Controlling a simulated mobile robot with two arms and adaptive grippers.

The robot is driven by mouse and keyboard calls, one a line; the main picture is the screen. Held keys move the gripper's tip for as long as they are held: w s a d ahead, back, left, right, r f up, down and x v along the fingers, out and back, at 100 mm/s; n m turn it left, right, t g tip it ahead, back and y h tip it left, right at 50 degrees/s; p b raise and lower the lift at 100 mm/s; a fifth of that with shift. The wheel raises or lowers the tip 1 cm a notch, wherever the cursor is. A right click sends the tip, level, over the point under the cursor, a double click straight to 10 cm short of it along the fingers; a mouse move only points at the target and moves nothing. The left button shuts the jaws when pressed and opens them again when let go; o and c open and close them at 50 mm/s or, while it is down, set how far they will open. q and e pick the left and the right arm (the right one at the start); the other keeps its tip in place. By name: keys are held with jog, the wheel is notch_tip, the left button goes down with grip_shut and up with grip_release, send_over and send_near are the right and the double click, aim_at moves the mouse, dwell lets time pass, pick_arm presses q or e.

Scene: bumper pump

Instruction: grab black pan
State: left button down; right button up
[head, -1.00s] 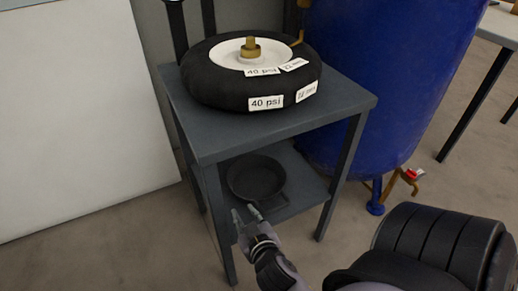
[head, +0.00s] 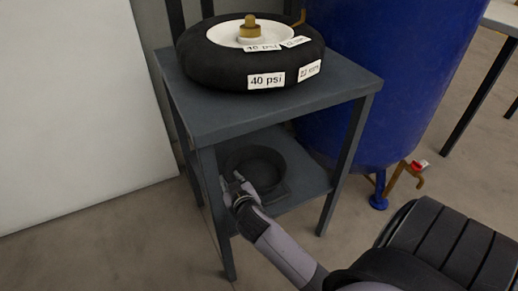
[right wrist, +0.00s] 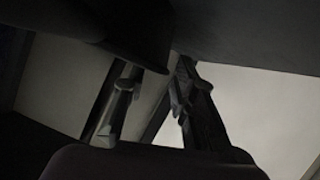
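The black pan (head: 268,165) lies on the lower shelf (head: 305,180) of the grey stand, with its front left part hidden by my right gripper. My right gripper (head: 231,180) is at the shelf's front left, its fingertips overlapping the pan's near left rim in the head view. In the right wrist view my right gripper's two fingers (right wrist: 157,85) stand apart with nothing clearly between them. A dark curved shape, likely the pan (right wrist: 120,30), is just beyond the left finger; whether they touch I cannot tell. My left gripper is not in view.
The stand's top (head: 220,112) is above the pan and holds a black tire (head: 220,66) with "40 psi" labels. The stand's legs (head: 342,165) bound the shelf. A blue tank (head: 395,80) stands behind right. A white panel (head: 70,100) is at left.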

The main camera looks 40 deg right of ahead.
jog(key=b+x, duration=0.1)
jog(key=x, duration=0.2)
jog(key=shift+w+d+f, duration=0.1)
jog(key=shift+w+f, duration=0.05)
jog(key=shift+w, duration=0.05)
grip_shut()
dwell(0.5)
